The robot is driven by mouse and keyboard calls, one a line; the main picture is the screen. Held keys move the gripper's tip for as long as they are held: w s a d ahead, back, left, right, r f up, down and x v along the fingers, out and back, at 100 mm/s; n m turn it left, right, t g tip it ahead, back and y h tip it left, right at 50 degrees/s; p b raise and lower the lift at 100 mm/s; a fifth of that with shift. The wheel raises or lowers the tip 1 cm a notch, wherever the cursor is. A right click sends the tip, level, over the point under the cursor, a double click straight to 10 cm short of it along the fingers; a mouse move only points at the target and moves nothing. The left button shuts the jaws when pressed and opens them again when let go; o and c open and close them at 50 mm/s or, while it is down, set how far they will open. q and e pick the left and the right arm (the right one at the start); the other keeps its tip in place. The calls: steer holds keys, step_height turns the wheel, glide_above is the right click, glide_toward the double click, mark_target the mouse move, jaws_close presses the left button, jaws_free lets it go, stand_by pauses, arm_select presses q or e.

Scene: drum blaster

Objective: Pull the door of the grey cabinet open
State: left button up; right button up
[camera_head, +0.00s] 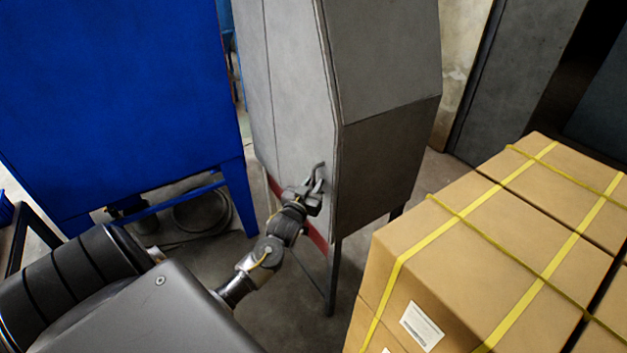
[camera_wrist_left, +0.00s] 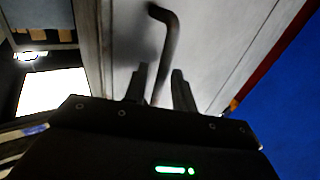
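The grey cabinet (camera_head: 385,150) stands on dark legs in the middle of the head view. Its light grey door (camera_head: 292,80) is the face toward the left and looks shut, flush with the frame. A dark bent bar handle (camera_wrist_left: 168,45) sticks out from the door near its lower edge in the head view. My left gripper (camera_head: 315,183) is at this handle. In the left wrist view its two fingers (camera_wrist_left: 160,88) stand on either side of the bar, with a gap visible beside it, so it looks open around the handle. My right gripper is not in view.
A large blue cabinet (camera_head: 115,90) stands to the left. Strapped cardboard boxes (camera_head: 480,250) fill the lower right, close to the grey cabinet. Some concrete floor (camera_head: 285,290) is free between them. A coiled cable lies beneath the blue cabinet.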

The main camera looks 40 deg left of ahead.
arm_select(q)
steer(key=shift+w+a, duration=0.15)
steer(key=shift+w, duration=0.2)
steer(key=shift+c, duration=0.5)
jaws_close()
